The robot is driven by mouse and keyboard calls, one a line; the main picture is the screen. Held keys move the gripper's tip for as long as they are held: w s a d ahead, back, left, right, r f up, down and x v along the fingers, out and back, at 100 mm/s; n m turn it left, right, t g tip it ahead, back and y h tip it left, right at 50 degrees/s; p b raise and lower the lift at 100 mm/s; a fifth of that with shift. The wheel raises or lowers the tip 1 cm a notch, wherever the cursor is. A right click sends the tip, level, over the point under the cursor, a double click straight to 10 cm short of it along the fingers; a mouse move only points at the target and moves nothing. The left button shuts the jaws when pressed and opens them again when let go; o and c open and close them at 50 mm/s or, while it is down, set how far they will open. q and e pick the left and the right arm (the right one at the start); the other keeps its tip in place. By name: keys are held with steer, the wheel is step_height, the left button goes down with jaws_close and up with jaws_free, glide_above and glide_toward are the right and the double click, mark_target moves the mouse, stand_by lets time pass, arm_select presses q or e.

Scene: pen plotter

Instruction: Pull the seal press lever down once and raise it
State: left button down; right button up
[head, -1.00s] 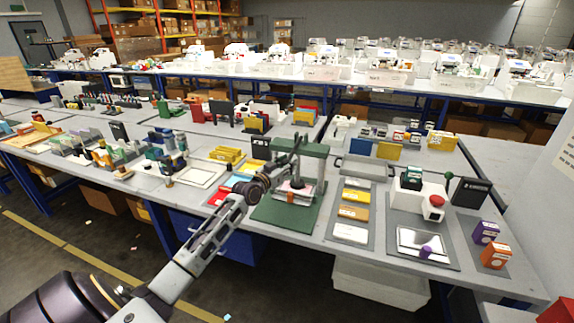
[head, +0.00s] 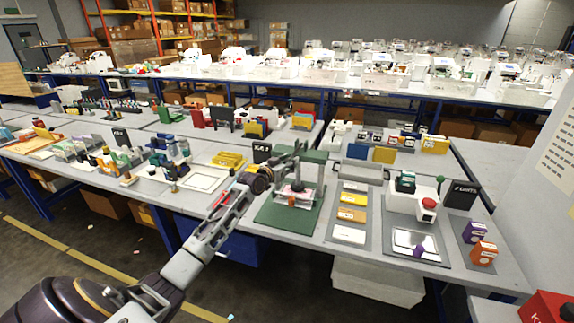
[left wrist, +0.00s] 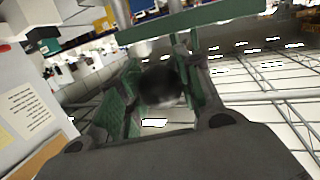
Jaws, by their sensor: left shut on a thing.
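My left gripper (head: 298,151) is at the left side of the top of the frame. In the left wrist view a dark, blurred round knob (left wrist: 160,85) sits between its green-padded fingers, and the gripper is shut on it. The rest of the lever is mostly hidden by the fingers. My right gripper is not in view.
Right of the press lies a grey board (head: 350,215) with yellow, orange and white cards. Farther right is a white device (head: 412,205) with a red button, beside a black sign (head: 461,195). A white tray (head: 203,178) lies left of the press.

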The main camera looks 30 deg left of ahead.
arm_select(q)
steer(key=shift+w+r+p, duration=0.1)
steer(key=shift+r+p, duration=0.25)
steer(key=shift+r, duration=0.85)
steer(key=shift+w+a+r+p, duration=0.1)
steer(key=shift+w+r+p, duration=0.1)
steer(key=shift+r+p, duration=0.5)
steer(key=shift+w+a+r+p, duration=0.15)
steer(key=shift+r+p, duration=0.2)
steer(key=shift+r, duration=0.5)
steer(key=r, duration=0.1)
steer(key=w+r+p, duration=0.1)
steer(key=r, duration=0.1)
steer(key=w+r, duration=0.1)
steer(key=shift+a+r+p, duration=0.15)
steer(key=shift+r+p, duration=0.05)
steer(key=shift+p, duration=0.1)
steer(key=shift+w+a+r, duration=0.15)
steer(key=shift+w+r, duration=0.45)
steer(key=shift+r, duration=0.2)
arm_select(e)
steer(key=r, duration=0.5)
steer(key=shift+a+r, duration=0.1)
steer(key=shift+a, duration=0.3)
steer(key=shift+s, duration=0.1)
